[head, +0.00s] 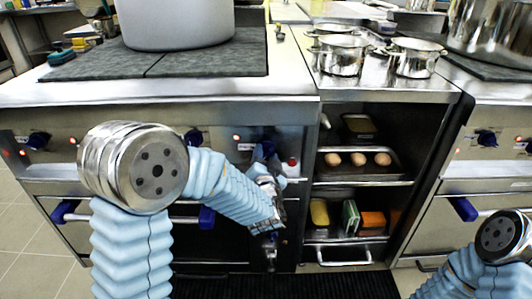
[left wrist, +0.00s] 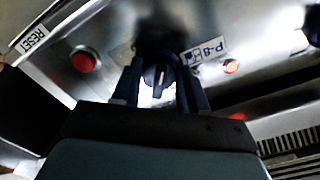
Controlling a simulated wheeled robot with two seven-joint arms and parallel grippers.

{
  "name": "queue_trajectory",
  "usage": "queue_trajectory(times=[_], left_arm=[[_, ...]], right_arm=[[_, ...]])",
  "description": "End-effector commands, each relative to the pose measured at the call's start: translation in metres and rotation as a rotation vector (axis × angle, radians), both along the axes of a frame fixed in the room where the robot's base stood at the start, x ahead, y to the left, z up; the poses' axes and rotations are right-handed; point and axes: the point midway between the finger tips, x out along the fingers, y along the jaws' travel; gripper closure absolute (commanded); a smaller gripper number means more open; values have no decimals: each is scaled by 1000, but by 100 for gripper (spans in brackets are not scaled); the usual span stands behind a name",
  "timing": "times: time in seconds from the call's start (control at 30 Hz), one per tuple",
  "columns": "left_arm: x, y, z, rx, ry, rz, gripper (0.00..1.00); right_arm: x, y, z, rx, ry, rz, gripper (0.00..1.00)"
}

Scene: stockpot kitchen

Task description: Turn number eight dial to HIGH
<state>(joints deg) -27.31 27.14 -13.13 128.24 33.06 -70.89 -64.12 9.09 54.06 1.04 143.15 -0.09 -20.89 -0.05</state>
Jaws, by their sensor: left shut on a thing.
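The number eight dial (left wrist: 161,77) is a dark blue knob with a pale pointer mark, beside a label reading P-8 (left wrist: 207,51). In the left wrist view my left gripper (left wrist: 160,84) has one finger on each side of it and is shut on it. In the head view my left gripper (head: 266,166) reaches the stove's front panel and mostly hides this dial. The dial's scale, including any HIGH mark, cannot be read. My right gripper is out of view; only part of that arm shows at the lower right.
A red button (left wrist: 84,62) by a RESET label (left wrist: 32,39) sits left of the dial. An orange light (left wrist: 231,67) is on the right. Another blue dial (head: 194,137) is left of my gripper. Open shelves with eggs (head: 358,159) are to the right. A large pot (head: 177,22) stands above.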

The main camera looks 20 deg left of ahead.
Motion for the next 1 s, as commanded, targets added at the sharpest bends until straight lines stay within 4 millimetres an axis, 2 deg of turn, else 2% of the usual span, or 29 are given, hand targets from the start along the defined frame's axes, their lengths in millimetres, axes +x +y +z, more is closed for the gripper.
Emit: queue_trajectory(times=[0.23,0.7,0.73,0.87,1.0], left_arm=[[0,0,0,64,21,-2,87],[0,0,-1,75,24,-1,87],[0,0,-1,75,24,-1,54],[0,0,-1,76,22,-1,34],[0,0,0,75,22,-1,33]], right_arm=[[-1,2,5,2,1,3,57],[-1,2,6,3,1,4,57],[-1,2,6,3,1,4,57],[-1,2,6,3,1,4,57],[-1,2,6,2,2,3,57]])
